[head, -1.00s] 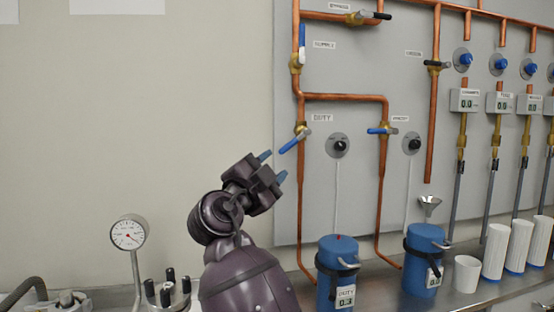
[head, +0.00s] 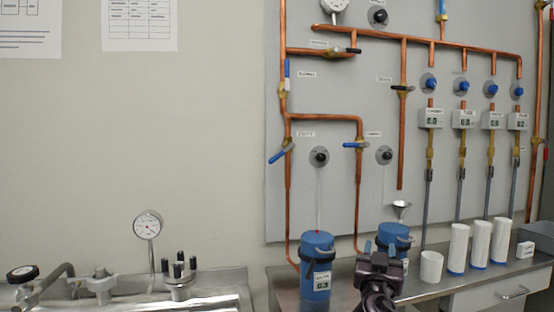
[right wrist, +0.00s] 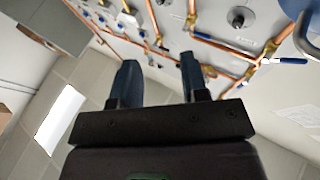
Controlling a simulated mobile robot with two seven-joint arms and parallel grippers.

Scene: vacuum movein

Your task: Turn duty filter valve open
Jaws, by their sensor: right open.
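The duty filter valve (head: 288,145) is a brass valve on the left vertical copper pipe, beside the "DUTY" label. Its blue lever (head: 277,155) slants down to the left, at an angle across the pipe. The blue duty canister (head: 317,246) stands on the bench below. My right gripper (head: 379,250) is low in the head view, in front of the second blue canister and well below and right of the valve. Its two blue fingers are apart and empty; they also show in the right wrist view (right wrist: 160,70). My left gripper is out of view.
The second valve's blue lever (head: 355,145) lies nearly horizontal across its pipe. The blue supply lever (head: 287,69) is upright. White cups (head: 431,267) stand at right on the steel bench. A pressure gauge (head: 147,225) stands at left.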

